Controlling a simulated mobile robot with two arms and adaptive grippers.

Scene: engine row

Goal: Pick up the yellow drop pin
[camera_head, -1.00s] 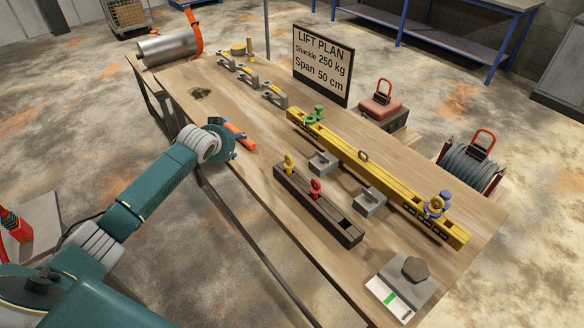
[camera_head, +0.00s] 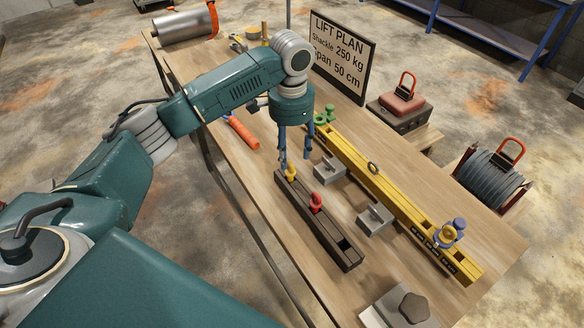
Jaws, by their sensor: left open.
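The yellow drop pin (camera_head: 291,172) stands in the far end of a dark slotted block (camera_head: 325,232) on the wooden table. A red pin (camera_head: 315,203) stands in the same block, nearer to me. My left gripper (camera_head: 294,161) points down over the far end of the block, with its blue-grey fingers apart. One finger is close beside the yellow pin; I cannot tell whether it touches. No gripper of my right arm shows.
A long yellow beam (camera_head: 395,200) lies right of the block, with a green shackle (camera_head: 325,117) and a blue one (camera_head: 458,226). Grey blocks (camera_head: 375,219) sit between. An orange-handled tool (camera_head: 243,132) lies left of the gripper. The lift plan sign (camera_head: 340,58) stands behind.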

